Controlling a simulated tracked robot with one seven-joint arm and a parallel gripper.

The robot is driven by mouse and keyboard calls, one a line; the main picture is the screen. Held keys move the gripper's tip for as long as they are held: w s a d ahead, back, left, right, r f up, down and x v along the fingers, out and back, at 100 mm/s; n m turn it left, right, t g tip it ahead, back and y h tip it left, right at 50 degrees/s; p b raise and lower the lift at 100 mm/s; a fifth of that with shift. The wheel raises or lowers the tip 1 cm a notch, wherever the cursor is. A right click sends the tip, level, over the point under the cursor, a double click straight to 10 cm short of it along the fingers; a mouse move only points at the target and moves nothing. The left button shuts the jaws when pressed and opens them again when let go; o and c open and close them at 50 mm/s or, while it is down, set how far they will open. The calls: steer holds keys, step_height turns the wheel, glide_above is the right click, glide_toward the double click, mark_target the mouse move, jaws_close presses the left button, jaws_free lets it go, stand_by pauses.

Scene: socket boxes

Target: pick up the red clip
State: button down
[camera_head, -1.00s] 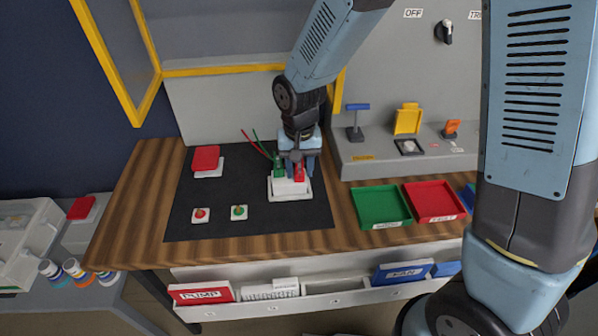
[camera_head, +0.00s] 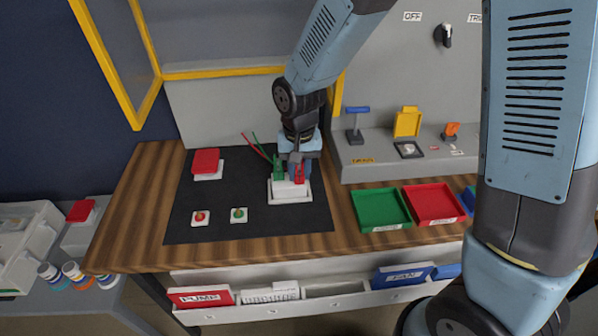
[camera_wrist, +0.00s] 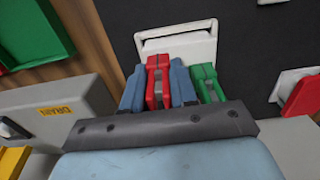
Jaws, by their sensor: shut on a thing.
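The red clip (camera_head: 299,174) stands at the right side of a white socket box (camera_head: 290,188) on the black mat. In the wrist view the red clip (camera_wrist: 158,80) sits between the two blue-grey fingers of my gripper (camera_wrist: 159,90), which are shut on it. A green clip (camera_head: 279,171) is beside it, outside the fingers; it also shows in the wrist view (camera_wrist: 207,84). I cannot tell whether the red clip still touches the box. My gripper in the head view (camera_head: 297,163) is directly above the box.
A green tray (camera_head: 380,220) and a red tray (camera_head: 434,215) stand right of the mat. Small boxes with a red knob (camera_head: 200,217) and a green knob (camera_head: 238,214), and a red-lidded box (camera_head: 206,161), are on the mat. A grey panel stands behind the trays.

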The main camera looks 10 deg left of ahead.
steer(key=shift+r, duration=0.45)
steer(key=s+d+r, duration=0.8)
steer(key=d+r, duration=0.3)
steer(key=shift+d+r, duration=0.2)
steer(key=shift+r, duration=0.2)
